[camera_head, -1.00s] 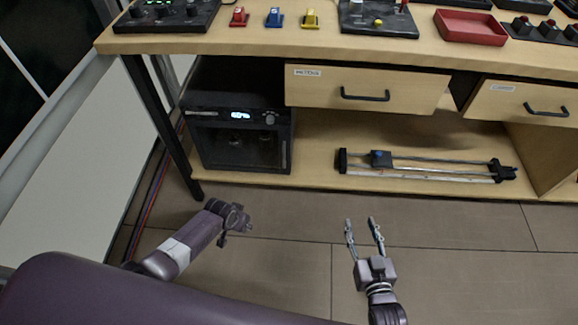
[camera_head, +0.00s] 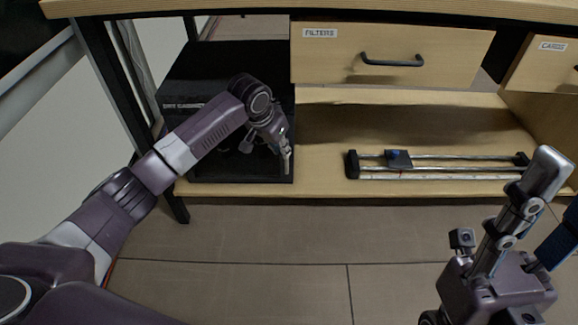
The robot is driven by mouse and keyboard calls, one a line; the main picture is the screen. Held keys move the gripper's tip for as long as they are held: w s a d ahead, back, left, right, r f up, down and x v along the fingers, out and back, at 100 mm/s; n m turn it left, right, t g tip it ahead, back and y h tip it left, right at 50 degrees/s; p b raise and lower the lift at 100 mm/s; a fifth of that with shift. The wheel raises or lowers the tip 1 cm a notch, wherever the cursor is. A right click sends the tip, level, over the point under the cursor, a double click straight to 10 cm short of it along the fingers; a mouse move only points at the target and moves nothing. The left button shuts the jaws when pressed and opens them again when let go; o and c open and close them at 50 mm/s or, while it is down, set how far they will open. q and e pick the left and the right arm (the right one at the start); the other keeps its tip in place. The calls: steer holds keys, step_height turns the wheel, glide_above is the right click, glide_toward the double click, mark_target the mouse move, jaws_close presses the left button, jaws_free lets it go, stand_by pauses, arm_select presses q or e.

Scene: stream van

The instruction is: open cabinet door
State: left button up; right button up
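The black cabinet (camera_head: 190,90) stands on the low shelf under the table, at the left. Its front door (camera_head: 215,165) looks closed, though my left arm covers much of it. My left gripper (camera_head: 283,158) is at the right edge of the door, where the upright handle is hidden behind it. I cannot tell whether its fingers are open or around the handle. My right gripper (camera_head: 560,195) is at the lower right, close to the camera, fingers apart and empty, away from the cabinet.
A wooden drawer labelled FILTERS (camera_head: 385,55), with a black handle, is right of the cabinet. Another drawer (camera_head: 545,68) is at the far right. A rail device (camera_head: 440,165) lies on the shelf (camera_head: 320,140). The black table leg (camera_head: 115,80) is left of the cabinet. The floor in front is clear.

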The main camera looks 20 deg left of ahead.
mark_target(286, 171)
arm_select(q)
steer(key=b+x, duration=0.3)
steer(key=x, duration=0.4)
steer(key=shift+f+b, duration=0.3)
steer(key=shift+b, duration=0.1)
jaws_close()
